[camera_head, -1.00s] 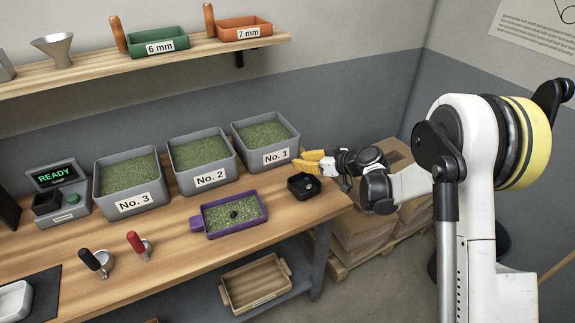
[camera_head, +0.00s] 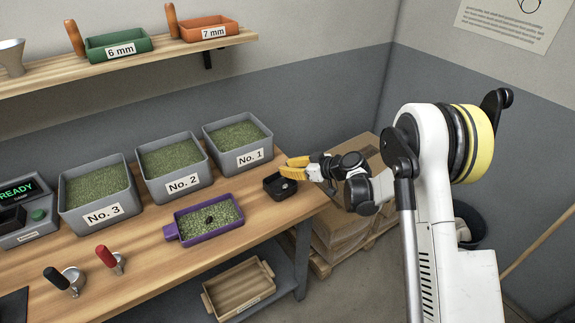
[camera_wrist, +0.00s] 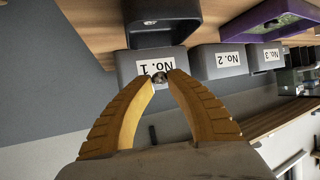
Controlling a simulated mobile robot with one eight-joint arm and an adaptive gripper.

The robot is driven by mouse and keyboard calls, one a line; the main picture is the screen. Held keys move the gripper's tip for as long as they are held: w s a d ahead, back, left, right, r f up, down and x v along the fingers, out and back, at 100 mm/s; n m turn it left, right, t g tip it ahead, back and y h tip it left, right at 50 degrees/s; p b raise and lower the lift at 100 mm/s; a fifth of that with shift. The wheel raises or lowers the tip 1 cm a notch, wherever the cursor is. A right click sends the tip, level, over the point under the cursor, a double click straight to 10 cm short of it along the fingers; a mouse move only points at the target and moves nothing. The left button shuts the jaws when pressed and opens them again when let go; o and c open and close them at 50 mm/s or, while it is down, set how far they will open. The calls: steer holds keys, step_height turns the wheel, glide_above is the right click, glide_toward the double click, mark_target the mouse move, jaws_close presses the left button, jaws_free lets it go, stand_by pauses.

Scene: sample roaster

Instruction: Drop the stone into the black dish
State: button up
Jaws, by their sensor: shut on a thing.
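My gripper (camera_head: 286,168) has yellow fingers and is beside and a little above the black dish (camera_head: 279,188) at the right end of the bench. In the wrist view the fingertips (camera_wrist: 160,76) are closed on a small grey-dark stone (camera_wrist: 159,77). The black dish (camera_wrist: 165,38) is at the top of that view, beyond the fingertips. A small pale spot shows inside the dish in the head view; I cannot tell what it is. The held stone is not clear in the head view.
A purple tray (camera_head: 168,232) of green beans with a dark lump (camera_head: 209,221) stands left of the dish. Grey bins No. 1 (camera_head: 252,157), No. 2 (camera_head: 184,184) and No. 3 (camera_head: 104,214) stand along the back. A wooden crate (camera_head: 239,287) is on the lower shelf.

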steer(key=o, duration=0.9)
steer(key=shift+o, duration=0.2)
steer(key=v, duration=1.2)
